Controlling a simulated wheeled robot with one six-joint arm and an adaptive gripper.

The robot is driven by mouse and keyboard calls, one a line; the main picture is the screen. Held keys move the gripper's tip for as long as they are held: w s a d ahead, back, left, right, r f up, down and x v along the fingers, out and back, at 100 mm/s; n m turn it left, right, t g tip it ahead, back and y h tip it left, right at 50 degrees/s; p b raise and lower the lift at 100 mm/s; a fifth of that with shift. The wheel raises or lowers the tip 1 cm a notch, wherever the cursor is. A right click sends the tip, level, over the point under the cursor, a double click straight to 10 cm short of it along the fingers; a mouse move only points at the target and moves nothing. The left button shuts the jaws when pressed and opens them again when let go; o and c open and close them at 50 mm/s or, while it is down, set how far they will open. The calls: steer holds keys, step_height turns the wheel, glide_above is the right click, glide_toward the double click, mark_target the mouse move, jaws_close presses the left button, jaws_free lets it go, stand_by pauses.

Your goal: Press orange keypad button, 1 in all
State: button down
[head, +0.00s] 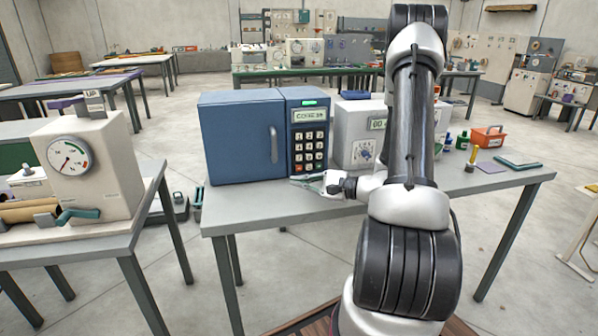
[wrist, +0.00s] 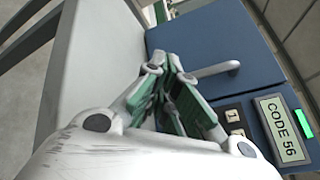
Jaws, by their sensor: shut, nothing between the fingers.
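A blue box (head: 240,140) with a door and handle stands on the grey table. Its keypad (head: 309,150) is on the right of its front, with pale keys under a display reading CODE and a number. A small orange-red key (head: 299,168) shows in the bottom row at left. My gripper (head: 298,181) is shut and empty, low in front of the keypad's bottom edge; contact cannot be told. In the wrist view my gripper (wrist: 172,62) points toward the blue front and hides most keys. The display (wrist: 280,118) reads CODE 56 there; the orange key does not show.
A white device (head: 357,130) with a dial stands right of the blue box, partly behind my arm. Bottles, an orange toolbox (head: 488,137) and a green bracket lie further right on the table (head: 470,195). The door handle (wrist: 215,69) is close beside my fingers in the wrist view.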

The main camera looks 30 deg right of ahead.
mark_target(301, 170)
steer(key=d+f+m+t+h, duration=0.1)
steer(key=d, duration=0.1)
steer(key=w+d+f+m+h, duration=0.1)
steer(key=shift+d+f+t, duration=0.35)
steer(key=shift+f+t, duration=0.05)
steer(key=shift+w+d, duration=0.35)
steer(key=shift+w, duration=1.05)
steer(key=shift+w+d, duration=0.4)
steer(key=shift+w, duration=1.05)
steer(key=shift+w+d, duration=0.35)
steer(key=shift+w, duration=1.05)
steer(key=shift+w, duration=0.1)
steer(key=shift+w+d, duration=0.1)
steer(key=shift+w, duration=0.2)
steer(key=shift+w+d, duration=0.1)
steer(key=shift+w, duration=0.25)
steer(key=shift+s, duration=0.1)
steer(key=shift+s+a, duration=0.2)
steer(key=shift+s, duration=0.5)
